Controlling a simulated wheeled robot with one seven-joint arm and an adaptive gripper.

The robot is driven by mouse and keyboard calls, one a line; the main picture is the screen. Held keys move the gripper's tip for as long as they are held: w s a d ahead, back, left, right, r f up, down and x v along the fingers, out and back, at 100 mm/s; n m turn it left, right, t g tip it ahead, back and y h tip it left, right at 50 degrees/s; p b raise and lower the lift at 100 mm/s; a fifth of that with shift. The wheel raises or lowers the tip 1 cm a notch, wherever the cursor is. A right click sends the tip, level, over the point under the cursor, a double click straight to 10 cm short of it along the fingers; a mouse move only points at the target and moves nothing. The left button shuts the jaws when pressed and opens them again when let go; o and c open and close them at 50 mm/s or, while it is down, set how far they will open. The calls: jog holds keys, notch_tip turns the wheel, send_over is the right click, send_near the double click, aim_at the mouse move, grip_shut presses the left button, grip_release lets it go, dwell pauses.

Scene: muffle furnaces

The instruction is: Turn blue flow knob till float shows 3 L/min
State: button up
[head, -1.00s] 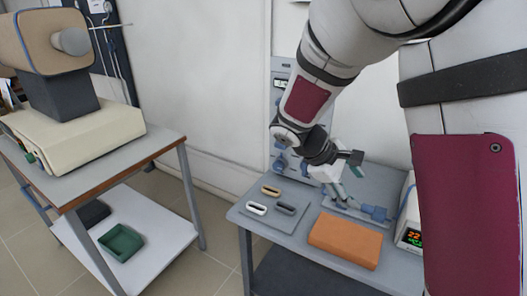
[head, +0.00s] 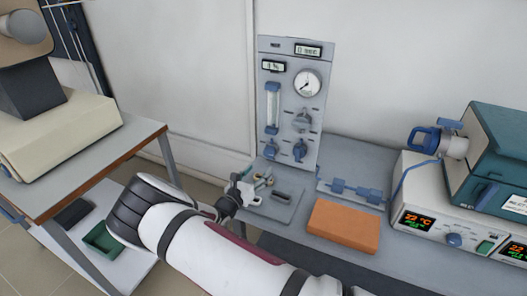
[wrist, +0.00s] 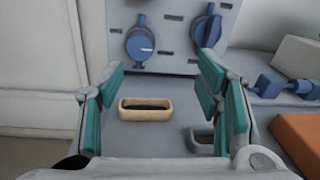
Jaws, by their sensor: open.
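The grey flow panel (head: 318,130) stands upright at the back of the table. Its flow tube (head: 272,107) is at the left, but the float reading is too small to make out. Below the tube is a blue knob (head: 271,150), with a second blue knob (head: 300,150) to its right. In the wrist view the left blue knob (wrist: 140,45) and the right blue knob (wrist: 207,31) lie beyond the fingertips. My gripper (wrist: 163,85) is open and empty, apart from both knobs. In the head view my gripper (head: 247,190) is low in front of the panel.
A tan boat (wrist: 132,114) and a dark boat (head: 283,193) lie on a grey plate below my gripper. An orange block (head: 343,226), blue fittings (head: 356,190) and a furnace controller (head: 440,232) stand to the right. A round gauge (head: 307,83) is on the panel.

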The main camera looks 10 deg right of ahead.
aim_at(268, 153)
jog(key=shift+w+a+f+n+t+y, duration=0.25)
jog(key=shift+a+f+n+t, duration=0.05)
jog(key=shift+a+f+n, duration=0.2)
jog(key=shift+w+a+f+n+t+y, duration=0.2)
jog(key=shift+a+f+n+t+y, duration=0.1)
jog(key=shift+a+f+n, duration=0.15)
jog(key=shift+w, duration=0.15)
jog(key=x, duration=1.3)
jog(key=shift+w+d, duration=0.15)
jog(key=shift+d, duration=0.05)
jog(key=shift+c, duration=0.5)
jog(key=c, duration=1.1)
